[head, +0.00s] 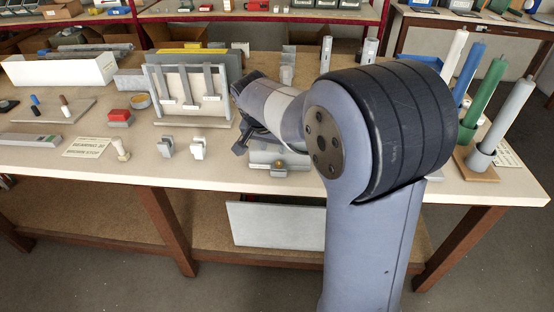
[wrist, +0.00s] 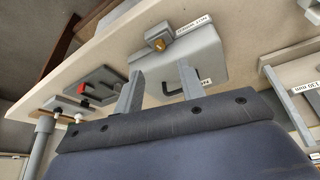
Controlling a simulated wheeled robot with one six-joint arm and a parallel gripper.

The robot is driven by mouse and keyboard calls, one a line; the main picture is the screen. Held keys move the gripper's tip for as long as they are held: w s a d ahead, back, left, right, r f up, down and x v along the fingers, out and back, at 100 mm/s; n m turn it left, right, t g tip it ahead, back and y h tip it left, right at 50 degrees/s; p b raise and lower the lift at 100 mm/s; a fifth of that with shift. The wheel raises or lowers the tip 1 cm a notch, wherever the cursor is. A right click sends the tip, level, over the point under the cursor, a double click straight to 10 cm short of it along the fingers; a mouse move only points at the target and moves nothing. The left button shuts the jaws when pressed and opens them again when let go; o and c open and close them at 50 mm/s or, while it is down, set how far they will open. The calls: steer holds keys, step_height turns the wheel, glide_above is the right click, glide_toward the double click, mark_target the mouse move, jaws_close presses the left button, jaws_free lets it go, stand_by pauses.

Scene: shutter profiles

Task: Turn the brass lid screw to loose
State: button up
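The grey box with a lid (wrist: 195,55) is just beyond my fingertips in the wrist view. The brass lid screw (wrist: 158,45) sits on a small grey block at its side facing the bench edge. My gripper (wrist: 160,72) is open and empty, its two fingers well apart, with the screw ahead of the tips and not between them. In the head view the box (head: 283,159) lies near the bench's front edge, partly behind my arm, and the brass screw (head: 278,165) is a small spot on its front. The gripper tips are hard to make out there.
Coloured rods (head: 484,98) stand at the right. Clear bench lies just left of the box. Labels (wrist: 193,22) lie by the box.

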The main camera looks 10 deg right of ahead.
mark_target(278, 163)
steer(key=x, duration=0.9)
steer(key=shift+c, duration=0.5)
jaws_close()
